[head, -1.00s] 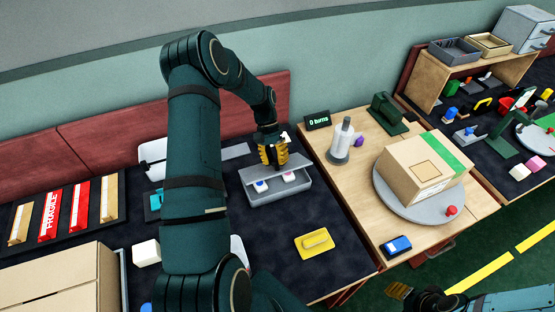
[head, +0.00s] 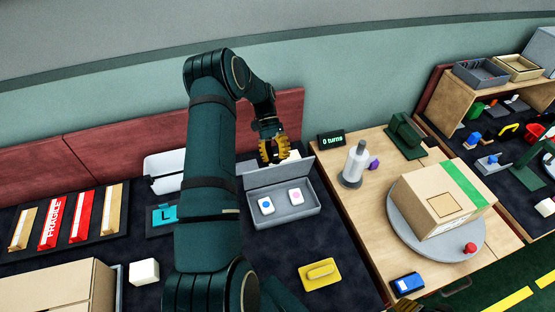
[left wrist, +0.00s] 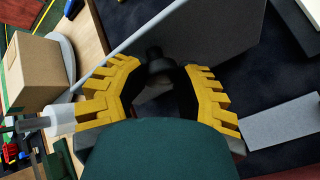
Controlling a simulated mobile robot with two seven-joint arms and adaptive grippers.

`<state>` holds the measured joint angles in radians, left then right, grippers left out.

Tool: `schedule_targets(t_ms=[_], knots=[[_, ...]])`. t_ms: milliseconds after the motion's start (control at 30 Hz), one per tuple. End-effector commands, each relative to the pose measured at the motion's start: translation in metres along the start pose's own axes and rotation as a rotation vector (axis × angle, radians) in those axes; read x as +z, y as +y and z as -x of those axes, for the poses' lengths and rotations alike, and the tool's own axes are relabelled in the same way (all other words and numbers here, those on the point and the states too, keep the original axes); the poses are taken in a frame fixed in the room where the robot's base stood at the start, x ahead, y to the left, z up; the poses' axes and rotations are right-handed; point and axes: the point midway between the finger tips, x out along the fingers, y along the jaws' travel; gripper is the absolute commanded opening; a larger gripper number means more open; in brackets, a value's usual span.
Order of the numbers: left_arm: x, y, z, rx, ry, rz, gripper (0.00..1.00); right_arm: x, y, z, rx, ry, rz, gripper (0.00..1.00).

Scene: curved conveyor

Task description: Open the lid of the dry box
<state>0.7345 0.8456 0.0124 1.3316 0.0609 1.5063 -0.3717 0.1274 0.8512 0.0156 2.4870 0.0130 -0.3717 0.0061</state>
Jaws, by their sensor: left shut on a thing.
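The dry box (head: 283,221) is a grey tray on the dark mat, with two small white items inside, one marked blue (head: 266,205) and one pink (head: 296,197). Its grey lid (head: 290,172) stands raised and tilted along the back edge, so the inside shows. My left gripper (head: 273,150) is at the lid's upper edge, shut on its dark knob. The knob (left wrist: 156,62) shows between the yellow fingers in the left wrist view, with the lid (left wrist: 215,35) beyond. Only a sliver of my right gripper (head: 405,308) shows at the bottom edge; its jaws are hidden.
A yellow block with a handle (head: 320,274) lies in front of the box. Right of it, a wooden table holds a white bottle (head: 355,163) and a carton (head: 440,203) on a grey turntable (head: 410,235). A red panel (head: 140,144) stands behind the mat.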

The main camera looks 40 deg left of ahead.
Motion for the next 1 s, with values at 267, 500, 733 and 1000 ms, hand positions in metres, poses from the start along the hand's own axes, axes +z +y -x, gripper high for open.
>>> schedule_targets(t_ms=[267,500,733,1000], knots=[[-0.0024,-0.0099,-0.0048,-0.007,-0.006,0.01,0.0,0.001,0.001,-0.0026,0.0,-0.002,0.001,0.47],[-0.002,-0.0105,-0.0052,-0.007,-0.008,0.011,0.0,0.0011,0.001,-0.0026,0.0,-0.002,0.001,0.47],[-0.0018,-0.0101,-0.005,-0.006,-0.007,0.011,0.61,0.001,0.001,-0.0025,0.0,-0.002,0.0,0.47],[-0.0019,-0.0065,-0.0024,-0.004,-0.005,0.006,0.66,0.0009,0.0007,-0.0021,0.0,-0.002,0.001,0.47]])
